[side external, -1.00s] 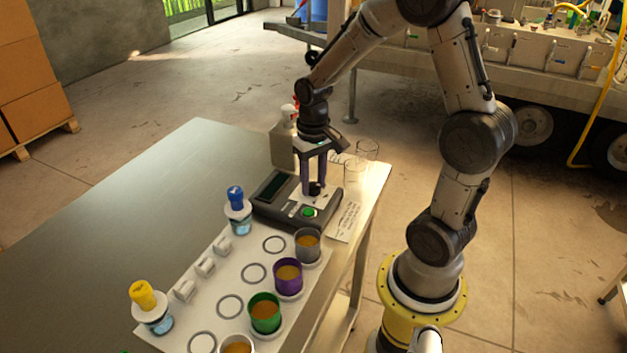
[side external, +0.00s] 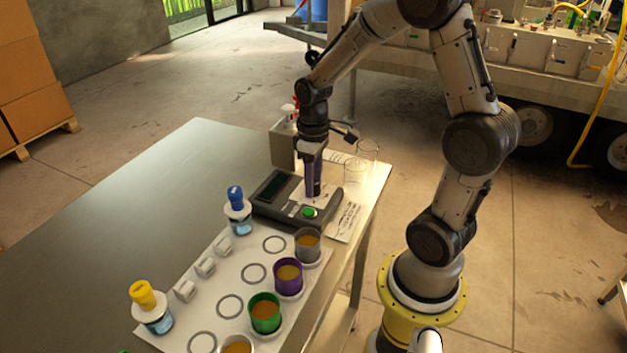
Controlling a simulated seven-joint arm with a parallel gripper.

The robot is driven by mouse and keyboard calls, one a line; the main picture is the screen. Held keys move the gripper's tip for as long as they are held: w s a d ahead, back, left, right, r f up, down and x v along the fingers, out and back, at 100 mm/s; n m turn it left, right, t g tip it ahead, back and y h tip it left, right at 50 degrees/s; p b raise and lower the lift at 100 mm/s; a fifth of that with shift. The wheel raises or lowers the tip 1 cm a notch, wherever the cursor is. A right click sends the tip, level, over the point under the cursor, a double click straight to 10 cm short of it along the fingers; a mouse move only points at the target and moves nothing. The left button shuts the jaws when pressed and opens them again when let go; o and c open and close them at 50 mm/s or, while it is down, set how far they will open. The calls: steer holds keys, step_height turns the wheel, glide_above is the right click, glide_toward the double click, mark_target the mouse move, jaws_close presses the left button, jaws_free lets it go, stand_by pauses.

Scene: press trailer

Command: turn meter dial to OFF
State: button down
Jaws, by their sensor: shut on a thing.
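The meter (side external: 276,210) is a dark grey box with a dark screen (side external: 277,187) and a green button (side external: 309,212), lying near the right edge of the metal table. My gripper (side external: 313,194) points straight down over the right part of the meter, with its fingers in line one behind the other from this side. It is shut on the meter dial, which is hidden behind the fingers. I cannot read the dial's markings or its pointer.
A white mat (side external: 213,287) with several cups and a blue-capped bottle (side external: 238,212) and a yellow-capped bottle (side external: 151,308) lies in front of the meter. The table's left side is clear.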

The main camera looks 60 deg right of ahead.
stand_by(0.3)
steer(key=shift+c, duration=2.2)
jaws_free()
steer(key=shift+r, duration=0.1)
step_height(320, 180, up, 14)
